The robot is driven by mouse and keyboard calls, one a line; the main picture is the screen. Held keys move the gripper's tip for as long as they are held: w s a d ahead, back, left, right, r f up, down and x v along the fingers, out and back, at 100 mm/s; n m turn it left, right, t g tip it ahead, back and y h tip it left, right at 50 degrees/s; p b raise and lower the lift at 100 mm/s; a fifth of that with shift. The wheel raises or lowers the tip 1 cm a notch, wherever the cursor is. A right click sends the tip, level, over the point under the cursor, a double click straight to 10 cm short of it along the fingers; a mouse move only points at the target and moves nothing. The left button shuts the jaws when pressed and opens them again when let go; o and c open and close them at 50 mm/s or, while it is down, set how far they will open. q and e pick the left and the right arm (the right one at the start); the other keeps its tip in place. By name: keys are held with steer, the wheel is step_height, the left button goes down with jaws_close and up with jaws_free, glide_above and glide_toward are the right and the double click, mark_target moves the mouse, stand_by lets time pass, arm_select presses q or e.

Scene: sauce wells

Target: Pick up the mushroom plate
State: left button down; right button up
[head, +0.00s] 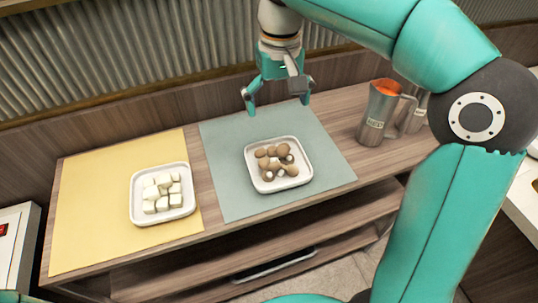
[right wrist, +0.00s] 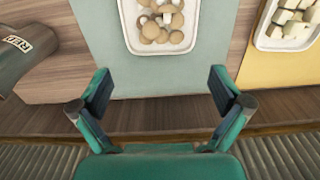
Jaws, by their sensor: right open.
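The mushroom plate (head: 306,174) is a white square plate with several brown mushrooms (head: 276,160). It lies on a grey-blue mat (head: 233,195) on the wooden counter. The plate also shows at the top of the right wrist view (right wrist: 160,49). My right gripper (head: 278,108) is open and empty, above the back part of that mat, behind the plate and apart from it. In the right wrist view its fingers (right wrist: 160,88) are spread wide, with the plate beyond their tips. My left gripper is not in view.
A white plate of pale cubes (head: 136,213) lies on a yellow mat (head: 80,235) at left. A metal jug labelled RED (head: 374,122) with orange-red contents stands at right, another metal jug (head: 415,118) beside it. A corrugated wall (head: 120,50) rises behind the counter.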

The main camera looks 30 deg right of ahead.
steer(key=b, duration=0.1)
glide_above(277, 160)
steer(key=f, duration=0.9)
steer(key=shift+w+f, duration=0.35)
steer(key=shift+f, duration=0.05)
steer(key=f, duration=0.3)
steer(key=s+f, duration=0.1)
steer(key=f, duration=0.1)
steer(key=shift+f, duration=0.75)
steer(key=shift+f+b, duration=0.25)
steer(key=shift+b, duration=0.15)
steer(key=shift+c, duration=0.2)
steer(key=shift+w, duration=0.1)
steer(key=c, duration=1.2)
steer(key=shift+r, duration=0.1)
